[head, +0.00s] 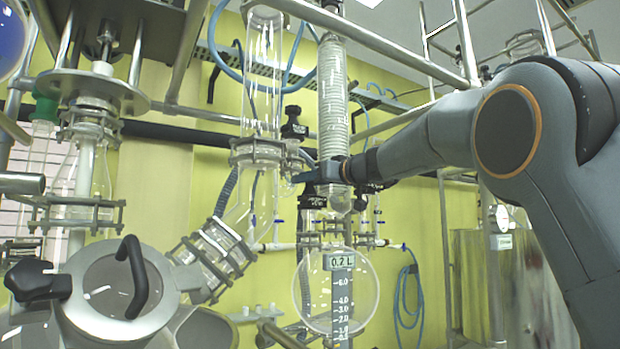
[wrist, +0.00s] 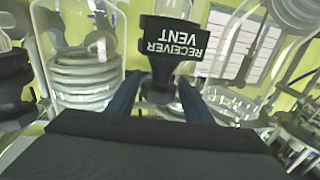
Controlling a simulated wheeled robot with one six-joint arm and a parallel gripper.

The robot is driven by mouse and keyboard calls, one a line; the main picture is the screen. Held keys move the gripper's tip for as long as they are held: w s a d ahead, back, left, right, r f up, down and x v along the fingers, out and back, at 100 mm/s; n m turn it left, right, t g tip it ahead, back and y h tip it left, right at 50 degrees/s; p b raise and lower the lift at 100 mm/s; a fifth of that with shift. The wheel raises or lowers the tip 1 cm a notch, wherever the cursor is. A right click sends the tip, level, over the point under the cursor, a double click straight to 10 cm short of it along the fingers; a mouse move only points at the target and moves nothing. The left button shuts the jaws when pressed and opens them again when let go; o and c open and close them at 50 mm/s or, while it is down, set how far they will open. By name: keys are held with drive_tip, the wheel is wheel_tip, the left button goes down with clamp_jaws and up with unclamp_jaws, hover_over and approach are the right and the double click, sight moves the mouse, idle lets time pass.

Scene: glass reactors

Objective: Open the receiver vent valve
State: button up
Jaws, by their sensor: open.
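The receiver vent valve shows in the wrist view as a black handle with a label plate (wrist: 172,47) reading "RECEIVER VENT" upside down. Its dark stem runs down from the plate into the space between my fingers. My gripper (wrist: 158,98) is open, with one dark blue finger on each side of the stem; I cannot tell if either touches it. In the head view my gripper (head: 305,177) reaches left, beside the coiled glass column and above the round receiver flask (head: 337,292). I cannot make out the labelled handle for certain there.
A ribbed glass column (head: 333,100) stands close to my gripper. A wide glass tube (head: 262,80) rises to its left. A black valve (head: 293,125) sits just above my gripper. A metal-lidded vessel (head: 120,290) is at the lower left. Metal rails (head: 370,40) cross overhead.

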drive_tip(key=shift+d, duration=0.1)
drive_tip(key=c, duration=0.8)
drive_tip(key=shift+w+n+g+y+b, duration=0.15)
drive_tip(key=shift+n+g+y+b, duration=0.3)
drive_tip(key=shift+b, duration=0.4)
drive_tip(key=shift+n+g+y+b, duration=0.65)
drive_tip(key=shift+g+y+b, duration=0.1)
drive_tip(key=shift+g, duration=0.1)
drive_tip(key=shift+r+n+g+y+p, duration=0.2)
drive_tip(key=shift+n+g+y+p, duration=0.2)
drive_tip(key=shift+n+g+y, duration=0.85)
drive_tip(key=shift+g+h, duration=0.35)
drive_tip(key=o, duration=0.8)
drive_tip(key=shift+f, duration=0.1)
